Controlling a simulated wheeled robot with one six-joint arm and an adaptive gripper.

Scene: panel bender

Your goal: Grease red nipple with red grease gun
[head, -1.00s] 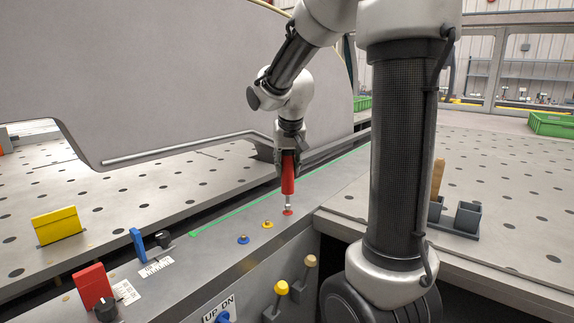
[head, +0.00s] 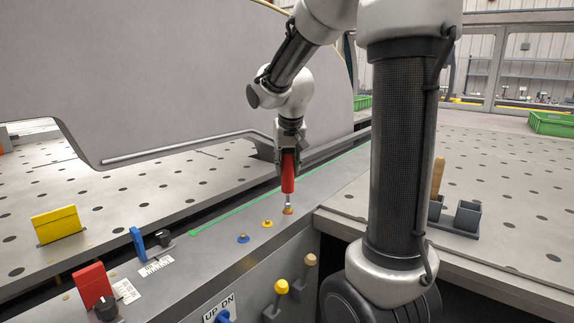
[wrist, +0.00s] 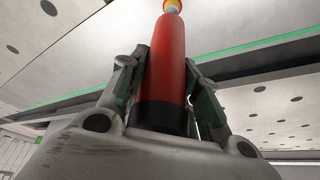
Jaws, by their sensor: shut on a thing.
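My gripper (head: 289,153) is shut on the red grease gun (head: 288,176) and holds it upright, nozzle down, over the grey machine ledge. In the wrist view, the gun's red barrel (wrist: 165,62) stands between both fingers, with its dark end near the palm. The silver nozzle reaches down to the red nipple (head: 288,211), whose base now looks orange-brown. The tip appears to touch it, but the exact contact is too small to tell. A yellow nipple (head: 267,223) and a blue nipple (head: 243,239) sit to the left along the ledge.
Yellow (head: 57,225), blue (head: 138,244) and red (head: 93,286) blocks stand at the left. Yellow-topped (head: 281,287) and tan-topped levers project from the front panel. An empty dark holder (head: 467,217) stands on the right table. The large grey sheet (head: 180,80) hangs behind the arm.

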